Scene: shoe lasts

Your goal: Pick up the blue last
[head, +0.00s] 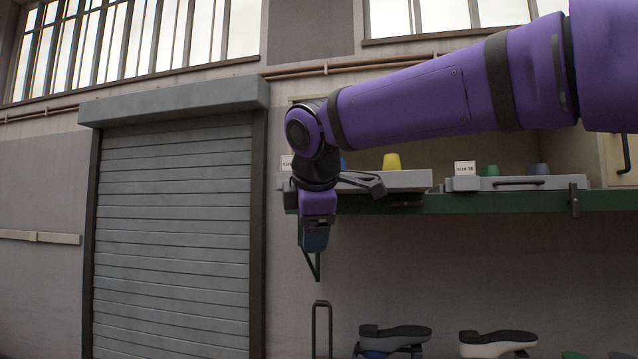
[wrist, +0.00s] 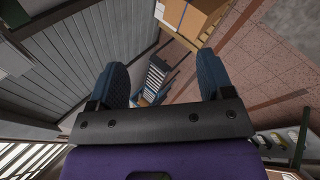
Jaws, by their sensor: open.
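In the head view, a small blue shape (head: 343,163) shows just behind my arm, above a grey tray (head: 410,180) on the green shelf; most of it is hidden, and I cannot tell if it is the blue last. Another bit of blue (head: 374,355) shows under a dark shoe at the bottom edge. My gripper (head: 315,240) points down in front of the shelf's left end, apart from both. In the wrist view my gripper (wrist: 165,78) has its two blue fingers spread, with nothing held between them.
A yellow piece (head: 391,161) stands at the left tray. A second tray (head: 560,182) with a "size 39"-like label, blurred, has green and grey pieces. Below are a dark shoe (head: 395,334) and a pale shoe (head: 497,343). A roller shutter (head: 175,220) is left. Cardboard boxes (wrist: 190,15) show in the wrist view.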

